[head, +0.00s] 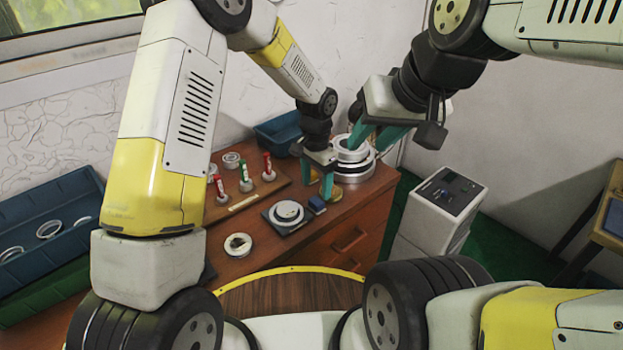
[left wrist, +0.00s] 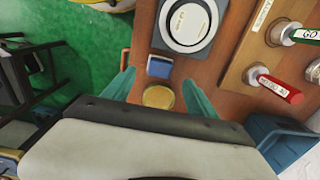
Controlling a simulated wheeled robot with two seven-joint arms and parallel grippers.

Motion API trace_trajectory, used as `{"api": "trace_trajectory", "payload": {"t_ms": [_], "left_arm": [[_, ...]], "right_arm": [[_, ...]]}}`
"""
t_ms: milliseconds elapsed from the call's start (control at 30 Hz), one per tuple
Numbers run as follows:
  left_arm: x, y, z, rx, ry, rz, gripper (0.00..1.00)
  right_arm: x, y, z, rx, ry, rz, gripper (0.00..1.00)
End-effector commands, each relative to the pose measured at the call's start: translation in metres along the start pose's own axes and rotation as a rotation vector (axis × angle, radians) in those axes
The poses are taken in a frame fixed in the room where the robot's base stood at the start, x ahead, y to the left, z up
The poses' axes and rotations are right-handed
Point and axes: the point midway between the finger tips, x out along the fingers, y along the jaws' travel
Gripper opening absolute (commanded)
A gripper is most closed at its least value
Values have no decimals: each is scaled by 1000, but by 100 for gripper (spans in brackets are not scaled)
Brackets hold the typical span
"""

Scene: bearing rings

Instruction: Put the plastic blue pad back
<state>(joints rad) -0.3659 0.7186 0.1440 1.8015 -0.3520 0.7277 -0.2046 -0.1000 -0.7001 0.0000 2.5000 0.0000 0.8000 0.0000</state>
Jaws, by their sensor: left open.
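The small blue pad (head: 317,204) lies on the brown cabinet top, beside the dark plate with a ring on it. It also shows in the left wrist view (left wrist: 160,67), just beyond the fingertips. My left gripper (head: 316,185) is open and empty, pointing down above the cabinet top close to the pad. In the left wrist view its two teal fingers (left wrist: 159,82) stand apart, with a brass disc (left wrist: 158,97) seen between them. My right gripper (head: 374,142) has its teal fingers spread over the stacked metal rings (head: 352,172); whether they touch is unclear.
The dark plate with a white ring (head: 288,213) sits left of the pad. A wooden board (head: 238,206) holds red and green-handled tools. A loose ring (head: 238,245) lies near the front. A blue bin (head: 280,132) stands behind, and a grey machine (head: 437,215) stands to the right.

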Motion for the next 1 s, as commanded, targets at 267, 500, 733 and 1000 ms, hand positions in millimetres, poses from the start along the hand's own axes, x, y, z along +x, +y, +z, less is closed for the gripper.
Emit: {"api": "trace_trajectory", "payload": {"t_ms": [267,500,733,1000], "left_arm": [[-44,0,0,0,1,-1,66],[-55,-1,2,-4,2,-2,66],[-113,-17,38,-119,68,-36,66],[-201,-23,125,-357,204,-80,66]], "right_arm": [[0,0,0,0,0,0,36],[0,0,0,0,0,0,36],[0,0,0,0,0,0,36],[0,0,0,0,0,0,36]]}}
